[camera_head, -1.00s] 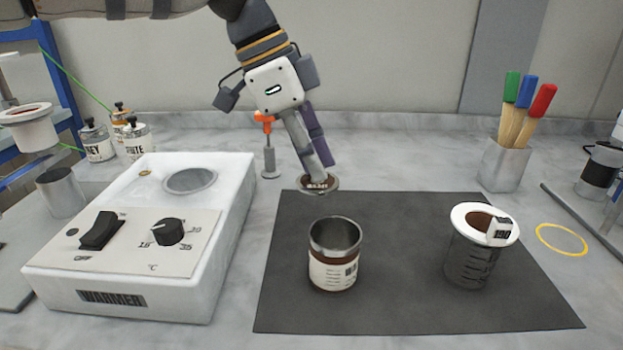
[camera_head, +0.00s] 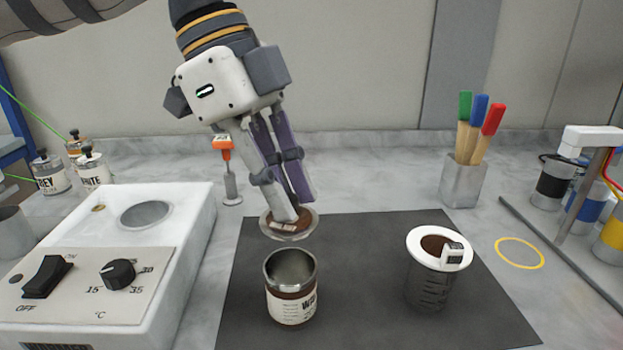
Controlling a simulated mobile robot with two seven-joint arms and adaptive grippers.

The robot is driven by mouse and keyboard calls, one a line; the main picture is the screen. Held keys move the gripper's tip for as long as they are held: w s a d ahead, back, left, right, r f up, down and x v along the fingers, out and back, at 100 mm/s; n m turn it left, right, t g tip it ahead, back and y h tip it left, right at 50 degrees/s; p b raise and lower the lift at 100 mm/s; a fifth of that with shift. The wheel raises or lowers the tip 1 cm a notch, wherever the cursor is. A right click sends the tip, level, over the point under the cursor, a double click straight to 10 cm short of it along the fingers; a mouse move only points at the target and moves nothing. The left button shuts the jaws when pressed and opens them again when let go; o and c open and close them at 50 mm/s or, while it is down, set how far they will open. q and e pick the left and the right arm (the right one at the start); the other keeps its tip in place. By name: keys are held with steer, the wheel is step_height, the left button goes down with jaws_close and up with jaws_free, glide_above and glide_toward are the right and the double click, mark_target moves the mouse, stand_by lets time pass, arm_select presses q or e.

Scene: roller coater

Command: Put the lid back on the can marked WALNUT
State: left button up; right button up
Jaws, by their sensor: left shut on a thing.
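The open metal can (camera_head: 291,292) stands upright on the dark mat (camera_head: 360,318). Its label is partly turned away and shows letters starting with "W". My left gripper (camera_head: 292,218) comes down from above, just behind the can. It is shut on a round lid (camera_head: 278,232) with a brown top, silvery rim and small label. The lid is a little behind and above the can's open mouth, apart from it. The fingers hide part of the lid. My right gripper is not in view.
A white warmer (camera_head: 150,240) stands at left. A dark cup with a white ring (camera_head: 434,285) stands on the mat at right. An orange-handled tool (camera_head: 228,170) stands behind the left gripper. A brush holder (camera_head: 463,182) is at back right.

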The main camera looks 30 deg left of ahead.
mark_target(284, 236)
arm_select(q)
step_height(284, 236, down, 4)
steer(key=shift+a+b, duration=0.1)
steer(key=shift+b, duration=0.7)
steer(key=shift+f, duration=0.85)
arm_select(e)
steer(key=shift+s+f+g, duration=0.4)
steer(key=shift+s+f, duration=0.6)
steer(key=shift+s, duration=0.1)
arm_select(q)
steer(key=shift+p, duration=0.65)
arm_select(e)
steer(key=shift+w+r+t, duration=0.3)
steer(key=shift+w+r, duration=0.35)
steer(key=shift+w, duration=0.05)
arm_select(q)
steer(key=shift+r, duration=0.1)
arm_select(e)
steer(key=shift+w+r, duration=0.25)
arm_select(q)
steer(key=shift+f+p, duration=0.2)
steer(key=shift+p, duration=0.15)
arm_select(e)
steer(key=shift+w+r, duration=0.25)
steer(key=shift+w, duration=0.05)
arm_select(q)
steer(key=shift+f, duration=0.1)
steer(key=o, duration=1.4)
